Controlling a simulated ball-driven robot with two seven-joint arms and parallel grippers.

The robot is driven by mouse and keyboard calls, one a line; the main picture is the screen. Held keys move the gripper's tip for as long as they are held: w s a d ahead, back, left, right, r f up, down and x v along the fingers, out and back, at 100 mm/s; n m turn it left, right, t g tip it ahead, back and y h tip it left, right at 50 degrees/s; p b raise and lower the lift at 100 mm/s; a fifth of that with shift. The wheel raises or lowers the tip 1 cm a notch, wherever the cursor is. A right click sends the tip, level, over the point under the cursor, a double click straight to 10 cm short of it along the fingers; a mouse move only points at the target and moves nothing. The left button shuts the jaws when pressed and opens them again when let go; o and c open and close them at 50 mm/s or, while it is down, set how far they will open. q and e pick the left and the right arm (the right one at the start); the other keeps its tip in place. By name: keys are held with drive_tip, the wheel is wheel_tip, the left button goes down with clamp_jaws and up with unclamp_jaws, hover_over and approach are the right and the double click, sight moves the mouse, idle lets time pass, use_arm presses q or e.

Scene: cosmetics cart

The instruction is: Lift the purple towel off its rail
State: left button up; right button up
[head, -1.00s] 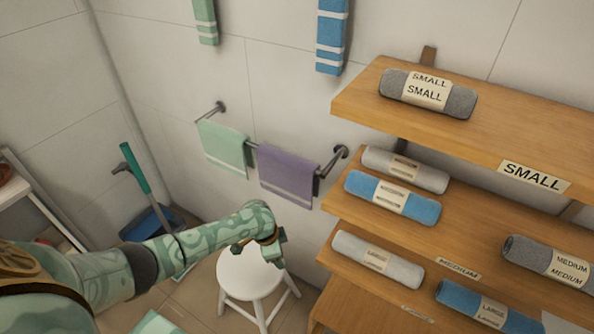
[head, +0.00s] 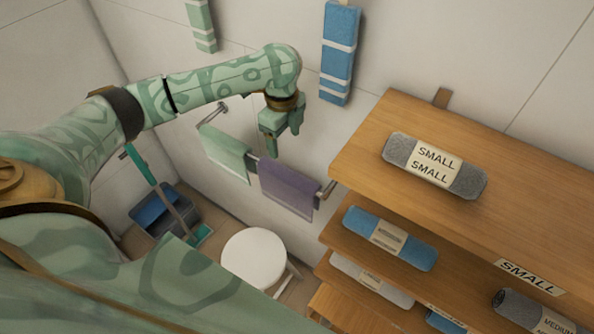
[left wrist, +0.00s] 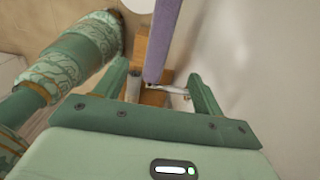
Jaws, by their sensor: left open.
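The purple towel (head: 289,188) hangs folded over a metal wall rail (head: 252,155), near the rail's right end. My left gripper (head: 281,146) is open and points down, just above the rail and towel in the head view. In the left wrist view the purple towel (left wrist: 163,42) shows edge-on between the spread fingers of my left gripper (left wrist: 157,72), with a gap on each side. I cannot tell how deep the towel lies between them. My right gripper is not in view.
A mint towel (head: 226,157) hangs on the same rail, left of the purple one. Wooden shelves (head: 365,160) with rolled towels stand close on the right. A white stool (head: 253,258) stands below. A blue towel (head: 340,50) hangs higher on the wall.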

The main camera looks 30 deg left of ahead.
use_arm(q)
drive_tip(key=b, duration=0.2)
hover_over(288, 173)
drive_tip(key=f, duration=0.7)
drive_tip(key=shift+s+a+f, duration=0.1)
drive_tip(key=shift+s+a, duration=0.05)
drive_tip(key=shift+a, duration=0.15)
drive_tip(key=f, duration=0.1)
drive_tip(key=f+b, duration=0.1)
drive_tip(key=f, duration=0.1)
drive_tip(key=shift+w, duration=0.2)
drive_tip(key=shift+d+f, duration=0.1)
drive_tip(key=shift+f, duration=0.3)
drive_tip(key=f+b, duration=0.1)
drive_tip(key=f, duration=0.4)
drive_tip(key=shift+d, duration=0.2)
drive_tip(key=shift+c, duration=0.3)
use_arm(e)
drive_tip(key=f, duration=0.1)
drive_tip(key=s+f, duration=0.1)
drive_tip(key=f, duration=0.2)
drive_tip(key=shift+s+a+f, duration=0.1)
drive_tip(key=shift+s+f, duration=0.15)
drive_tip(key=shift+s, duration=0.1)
use_arm(q)
drive_tip(key=shift+r, duration=0.1)
drive_tip(key=c, duration=1.4)
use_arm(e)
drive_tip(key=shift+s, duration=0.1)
